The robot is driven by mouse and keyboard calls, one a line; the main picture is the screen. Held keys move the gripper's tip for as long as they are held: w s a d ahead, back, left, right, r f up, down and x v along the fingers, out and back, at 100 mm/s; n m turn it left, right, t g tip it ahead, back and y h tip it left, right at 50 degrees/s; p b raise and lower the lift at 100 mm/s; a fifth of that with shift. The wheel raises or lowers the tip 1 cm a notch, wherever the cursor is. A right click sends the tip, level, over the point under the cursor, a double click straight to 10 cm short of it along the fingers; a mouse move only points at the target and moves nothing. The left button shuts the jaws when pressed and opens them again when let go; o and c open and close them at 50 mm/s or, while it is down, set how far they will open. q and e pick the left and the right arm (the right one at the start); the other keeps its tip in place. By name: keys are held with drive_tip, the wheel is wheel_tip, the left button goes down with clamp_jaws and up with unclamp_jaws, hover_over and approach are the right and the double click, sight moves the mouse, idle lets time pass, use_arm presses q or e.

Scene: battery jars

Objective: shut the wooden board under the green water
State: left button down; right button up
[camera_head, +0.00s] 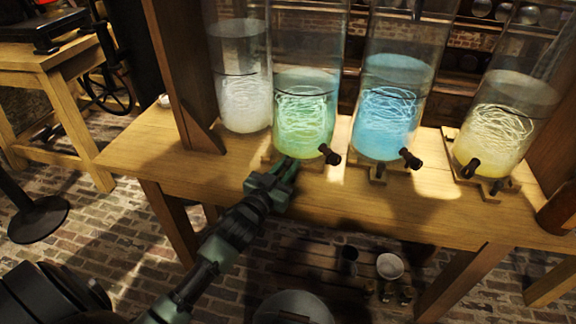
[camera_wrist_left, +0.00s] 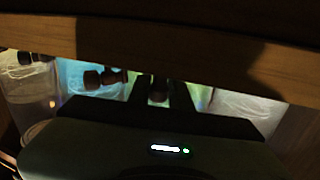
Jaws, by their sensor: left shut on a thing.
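The tall glass jar of green water (camera_head: 306,115) stands second from the left on the wooden table. A thin wooden board (camera_head: 313,167) shows under it at the table top, partly hidden by my left gripper. My left gripper (camera_head: 287,167) is at the front of that board, just below the green jar and left of its dark tap (camera_head: 330,154). In the left wrist view my left gripper (camera_wrist_left: 157,92) has its dark fingers on either side of a small dark knob (camera_wrist_left: 157,98), and it is shut on it. The board itself is not clear there. My right gripper is not in view.
Jars of white (camera_head: 246,100), blue (camera_head: 388,110) and yellow liquid (camera_head: 505,125) stand beside it. Boards under the blue (camera_head: 377,176) and yellow (camera_head: 478,185) jars stick out towards me. The table's front left (camera_head: 150,150) is clear. A wooden post (camera_head: 185,75) rises at left.

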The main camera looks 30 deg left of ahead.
sight(291, 156)
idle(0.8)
use_arm(q)
drive_tip(key=w, duration=0.2)
drive_tip(key=w+a, duration=0.1)
drive_tip(key=w, duration=0.1)
drive_tip(key=shift+w, duration=0.15)
drive_tip(key=shift+w+a, duration=0.15)
drive_tip(key=shift+r, duration=0.15)
drive_tip(key=c, duration=1.7)
unclamp_jaws()
drive_tip(key=o, duration=0.4)
drive_tip(key=shift+w, duration=0.1)
